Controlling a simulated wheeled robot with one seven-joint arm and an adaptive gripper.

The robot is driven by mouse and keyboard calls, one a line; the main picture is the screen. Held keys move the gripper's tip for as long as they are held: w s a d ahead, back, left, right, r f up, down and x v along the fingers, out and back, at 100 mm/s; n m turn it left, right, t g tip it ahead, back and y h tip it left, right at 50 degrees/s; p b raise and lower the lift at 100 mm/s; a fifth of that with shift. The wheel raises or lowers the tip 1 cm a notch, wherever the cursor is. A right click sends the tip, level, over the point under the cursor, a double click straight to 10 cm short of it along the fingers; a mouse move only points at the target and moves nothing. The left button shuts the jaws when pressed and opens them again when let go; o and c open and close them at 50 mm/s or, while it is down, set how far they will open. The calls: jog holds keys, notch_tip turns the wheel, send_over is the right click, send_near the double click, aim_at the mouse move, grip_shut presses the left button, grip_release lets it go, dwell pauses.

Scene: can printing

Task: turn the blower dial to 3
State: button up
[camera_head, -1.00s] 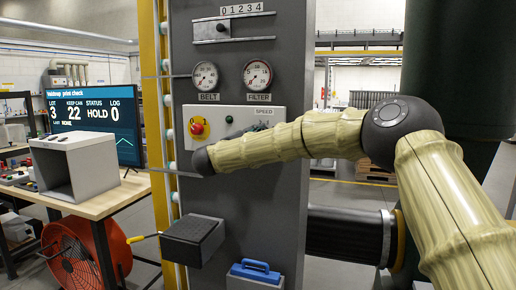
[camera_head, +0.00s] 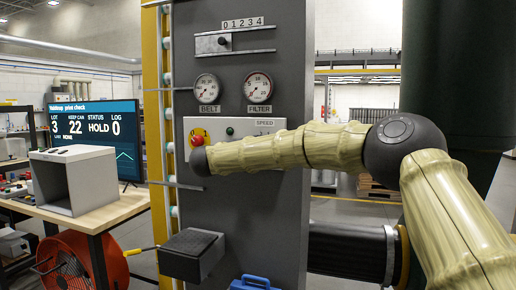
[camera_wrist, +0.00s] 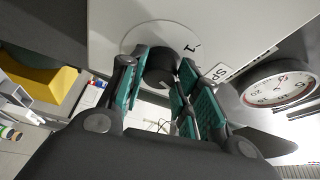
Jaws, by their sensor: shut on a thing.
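A dark round dial knob (camera_wrist: 161,66) sits on a pale round plate on the white panel in the wrist view, with a "1" printed beside it. My gripper (camera_wrist: 160,72) has its teal-padded fingers on either side of the knob, shut on it. A label starting with "SP" is beside it. In the head view, a SPEED label (camera_head: 265,124) is on the white control panel (camera_head: 250,126); my arm covers the dial and gripper there. I cannot read the dial's setting.
On the panel are a red emergency button (camera_head: 197,140) and a green button (camera_head: 230,131). Above are the belt gauge (camera_head: 207,87), the filter gauge (camera_head: 258,88) and a 0-to-4 slider (camera_head: 224,40). A dark box (camera_head: 191,254) juts out below.

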jog(key=o, duration=1)
jog(key=shift+d, duration=0.1)
jog(key=shift+o, duration=0.2)
jog(key=v, duration=1.2)
